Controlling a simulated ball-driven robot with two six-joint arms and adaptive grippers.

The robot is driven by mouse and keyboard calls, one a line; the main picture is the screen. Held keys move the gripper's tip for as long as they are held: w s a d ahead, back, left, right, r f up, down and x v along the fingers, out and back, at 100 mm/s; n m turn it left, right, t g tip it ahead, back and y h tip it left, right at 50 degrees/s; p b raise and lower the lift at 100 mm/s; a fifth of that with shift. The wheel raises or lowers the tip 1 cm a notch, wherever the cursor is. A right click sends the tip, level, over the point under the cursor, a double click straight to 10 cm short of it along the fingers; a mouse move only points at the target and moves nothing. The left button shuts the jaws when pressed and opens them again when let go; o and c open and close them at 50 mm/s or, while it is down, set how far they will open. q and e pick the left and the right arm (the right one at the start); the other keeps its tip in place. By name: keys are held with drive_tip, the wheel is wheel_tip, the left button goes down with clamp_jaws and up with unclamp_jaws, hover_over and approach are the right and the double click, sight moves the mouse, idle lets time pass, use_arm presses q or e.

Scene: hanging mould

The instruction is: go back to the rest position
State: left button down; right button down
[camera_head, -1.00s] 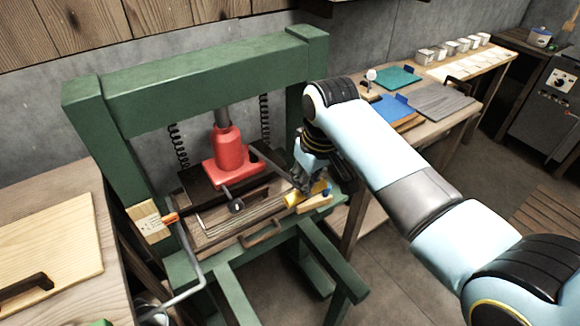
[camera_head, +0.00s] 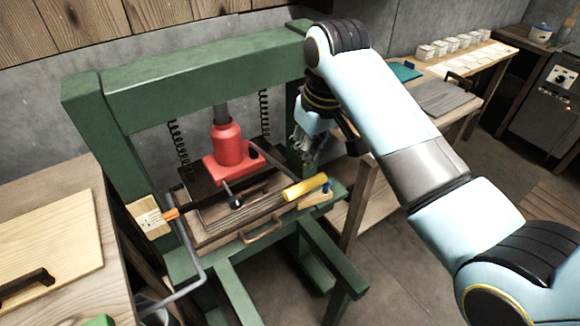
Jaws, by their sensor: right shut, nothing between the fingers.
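My right gripper (camera_head: 304,152) is shut and empty. It hangs in front of the right post of the green press (camera_head: 190,72), above a yellow cylindrical grip (camera_head: 306,187) and apart from it. My right arm comes in from the right side and covers part of the view behind it. The red jack (camera_head: 229,148) stands upright in the press frame. My left gripper is not in view.
A wooden block (camera_head: 316,200) lies at the press's right edge, under the yellow grip. A wooden bench with a board (camera_head: 45,240) is at the left. A side table with a grey board (camera_head: 448,97) and several white pots (camera_head: 450,45) stands behind my arm.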

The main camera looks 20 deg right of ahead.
drive_tip(key=shift+r, duration=0.1)
idle(0.3)
drive_tip(key=s+d+f+g+b, duration=0.1)
drive_tip(key=s+f+b, duration=0.5)
drive_tip(key=f, duration=0.8)
drive_tip(key=s+d+f+g+b, duration=0.15)
drive_tip(key=s+f+b, duration=0.35)
drive_tip(key=s+f, duration=0.6)
drive_tip(key=s+d+f+g+b, duration=0.15)
drive_tip(key=s+f+b, duration=0.35)
drive_tip(key=f, duration=1.1)
drive_tip(key=s+d+f+t+b, duration=0.1)
drive_tip(key=s+f+b, duration=0.3)
drive_tip(key=s+f, duration=0.7)
drive_tip(key=s+d+f+m+t+h+b, duration=0.1)
drive_tip(key=s+f+b, duration=0.3)
drive_tip(key=s+f, duration=0.7)
drive_tip(key=shift+s+d+f+t, duration=0.3)
drive_tip(key=shift+s+d+f, duration=0.1)
drive_tip(key=shift+d, duration=0.35)
